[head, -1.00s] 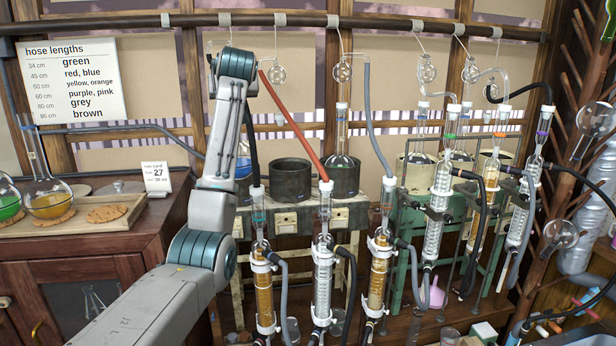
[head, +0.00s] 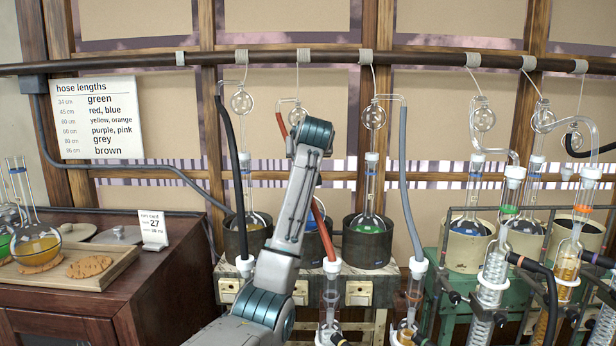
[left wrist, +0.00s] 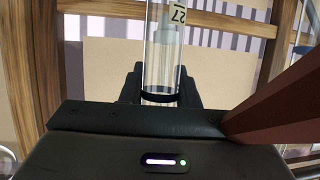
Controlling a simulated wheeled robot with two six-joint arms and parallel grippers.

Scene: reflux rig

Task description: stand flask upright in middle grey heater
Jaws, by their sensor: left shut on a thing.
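My left gripper (left wrist: 161,92) is shut on the clear glass neck of a flask (left wrist: 160,55), with a dark band near the jaws. A small label reading 27 shows at the neck. In the head view the arm hides the gripper and neck. Blue liquid of a flask (head: 310,222) shows beside the arm, at the middle grey heater (head: 313,248), which is partly hidden. I cannot tell whether this flask rests in the heater or hangs above it. The left grey heater (head: 236,243) and the right grey heater (head: 367,250) each hold an upright flask.
A red hose (head: 319,230) hangs close by the arm at the middle heater. Dark and grey hoses (head: 403,170) hang either side. Glass condensers (head: 330,310) stand in front. Cream heaters (head: 465,250) are on the right, a wooden tray (head: 90,280) on the left.

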